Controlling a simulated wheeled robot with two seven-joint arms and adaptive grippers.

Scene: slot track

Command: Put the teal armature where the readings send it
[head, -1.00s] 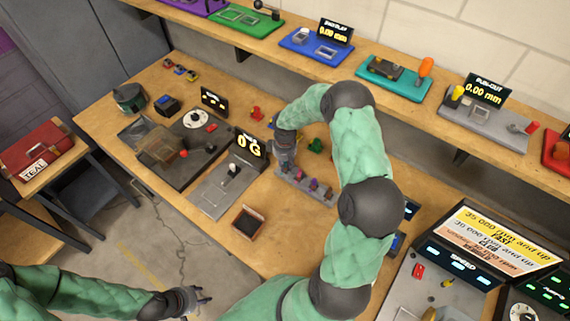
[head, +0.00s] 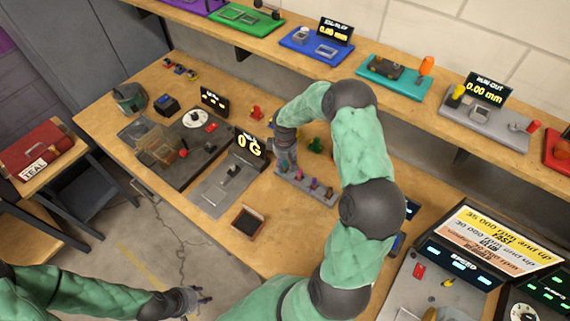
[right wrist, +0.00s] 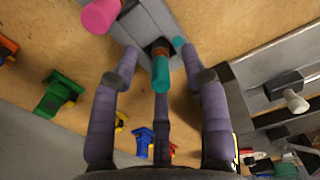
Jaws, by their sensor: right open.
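The teal armature (right wrist: 161,74) stands in a slot of the grey rack in the right wrist view, with a copper-coloured band below its teal end. My right gripper (right wrist: 160,62) is open, its fingers spread around the armature without visibly closing on it.
A scale (head: 218,188) reading 0 G and an open brown box (head: 248,220) are left of the rack. A red case labelled TEAL (head: 38,150) is on the side table. Red and green pieces lie behind the rack. A speed chart (head: 500,240) stands at right.

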